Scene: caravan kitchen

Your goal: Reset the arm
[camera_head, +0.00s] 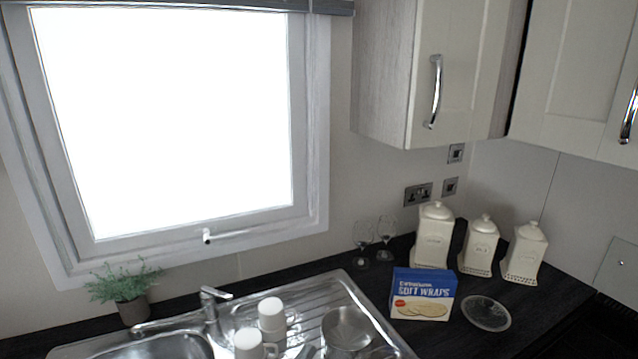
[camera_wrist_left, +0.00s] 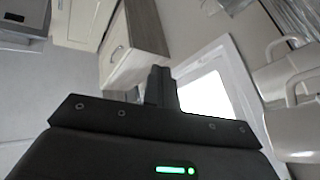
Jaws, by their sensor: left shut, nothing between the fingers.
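My left gripper (camera_wrist_left: 161,88) shows in the left wrist view, its dark fingers close together, shut and empty. Behind its fingertips are a bright window (camera_wrist_left: 203,92) and cupboards (camera_wrist_left: 130,40). White mugs (camera_wrist_left: 290,78) are close on the right of that view. In the head view I cannot clearly make out the left gripper; a small grey shape at the bottom edge beside the mugs may be part of it. My right gripper is not in view.
The steel sink and drainer (camera_head: 375,329) hold white mugs (camera_head: 271,314) and a steel pan (camera_head: 347,327). A tap (camera_head: 212,306), plant (camera_head: 127,288), wine glasses (camera_head: 363,240), wraps box (camera_head: 422,294), glass dish (camera_head: 487,313) and three canisters (camera_head: 432,237) stand around. Cupboards (camera_head: 470,70) hang above.

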